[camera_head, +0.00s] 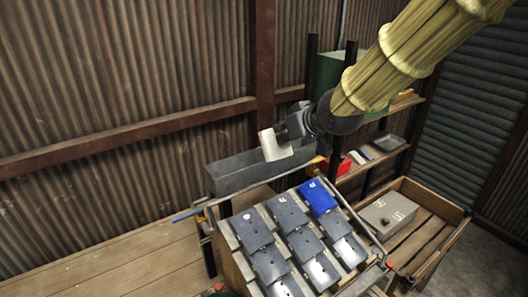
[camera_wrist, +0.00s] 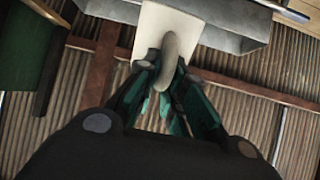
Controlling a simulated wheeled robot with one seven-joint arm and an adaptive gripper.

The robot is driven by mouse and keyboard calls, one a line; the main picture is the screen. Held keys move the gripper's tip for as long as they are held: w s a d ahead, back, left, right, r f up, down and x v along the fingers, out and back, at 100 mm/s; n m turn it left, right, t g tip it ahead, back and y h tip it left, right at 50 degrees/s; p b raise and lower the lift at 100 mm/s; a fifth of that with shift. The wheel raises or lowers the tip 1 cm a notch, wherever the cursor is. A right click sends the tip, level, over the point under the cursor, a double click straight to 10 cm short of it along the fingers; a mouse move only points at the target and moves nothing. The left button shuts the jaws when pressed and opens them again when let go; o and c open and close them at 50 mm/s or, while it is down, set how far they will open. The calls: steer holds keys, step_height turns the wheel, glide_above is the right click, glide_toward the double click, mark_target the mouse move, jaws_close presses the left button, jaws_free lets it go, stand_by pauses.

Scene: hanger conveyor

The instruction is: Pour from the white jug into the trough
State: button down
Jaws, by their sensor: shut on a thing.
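The white jug (camera_head: 274,146) is tilted above the right part of the grey trough (camera_head: 235,173) in the head view. My gripper (camera_head: 289,130) is at the jug's right side and shut on its handle. In the wrist view the gripper (camera_wrist: 167,92) closes around the pale handle, with the white jug body (camera_wrist: 168,30) beyond it. The trough (camera_wrist: 230,28) shows behind and to the right of the jug there. The jug's mouth and any contents are hidden.
A sloped rack of grey plates (camera_head: 284,212) and one blue plate (camera_head: 318,197) stands in front of the trough. A shelf with a green container (camera_head: 328,72) and a red box (camera_head: 337,166) is behind. A wooden crate (camera_head: 440,207) holding a grey box (camera_head: 388,215) is at right.

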steer(key=shift+w+a+r+g+h+p, duration=0.35)
steer(key=shift+g+p, duration=0.45)
steer(key=shift+p, duration=2.3)
stand_by(0.5)
steer(key=shift+d+r, duration=0.1)
steer(key=shift+r, duration=0.05)
stand_by(0.6)
steer(key=shift+w+r+g+h, duration=0.1)
steer(key=shift+w+g+h, duration=0.25)
steer(key=shift+g, duration=0.25)
steer(key=shift+a, duration=0.2)
steer(key=shift+w+a+g+h, duration=0.1)
steer(key=shift+w+g+h, duration=0.25)
steer(key=shift+g, duration=0.15)
steer(key=shift+r, duration=0.1)
stand_by(0.3)
steer(key=shift+w+a, duration=0.1)
stand_by(0.4)
steer(key=shift+w+a+g+h, duration=0.15)
steer(key=shift+w+g+h, duration=0.15)
steer(key=shift+g, duration=0.2)
stand_by(0.6)
